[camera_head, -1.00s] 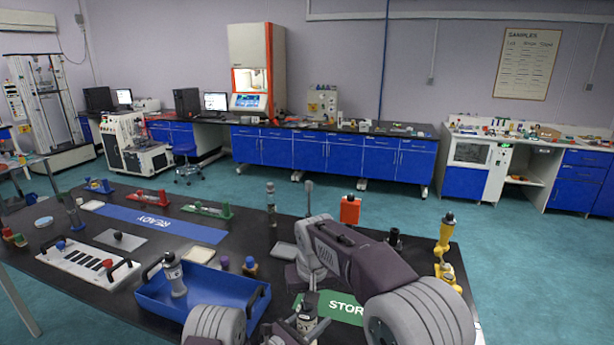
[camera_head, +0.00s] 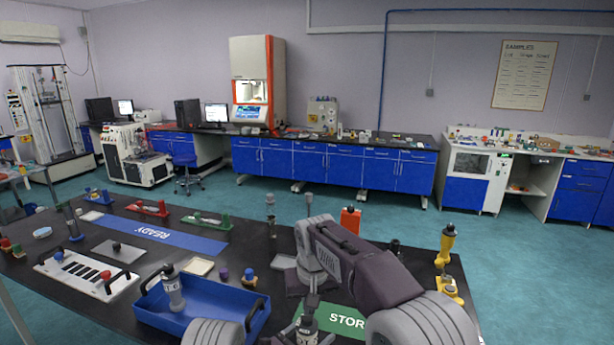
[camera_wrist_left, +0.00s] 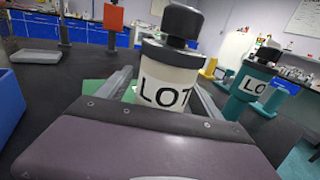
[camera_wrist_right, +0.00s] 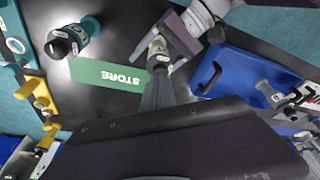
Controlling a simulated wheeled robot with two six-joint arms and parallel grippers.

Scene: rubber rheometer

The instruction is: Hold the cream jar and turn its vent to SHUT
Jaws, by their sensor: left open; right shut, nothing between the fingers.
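The cream jar (camera_wrist_left: 165,85) has a black cap and a partly visible "LOT" label. It stands upright between the open fingers of my left gripper (camera_wrist_left: 163,100) in the left wrist view. I cannot tell whether the fingers touch it. The vent's setting cannot be read. In the right wrist view, my right gripper (camera_wrist_right: 160,85) is shut and empty, its tips close to the cream jar (camera_wrist_right: 157,46). I cannot tell whether they touch the cap. In the head view, my right gripper (camera_head: 312,295) points down beside the green STORE mat (camera_head: 345,320), and the jar is mostly hidden.
A teal jar (camera_wrist_left: 252,85) stands right of the cream jar in the left wrist view. A blue tray (camera_head: 205,308) holds another jar (camera_head: 174,290). Yellow fixtures (camera_head: 446,262) and an orange-red block (camera_head: 350,220) stand farther back. The blue READY mat (camera_head: 150,232) is bare.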

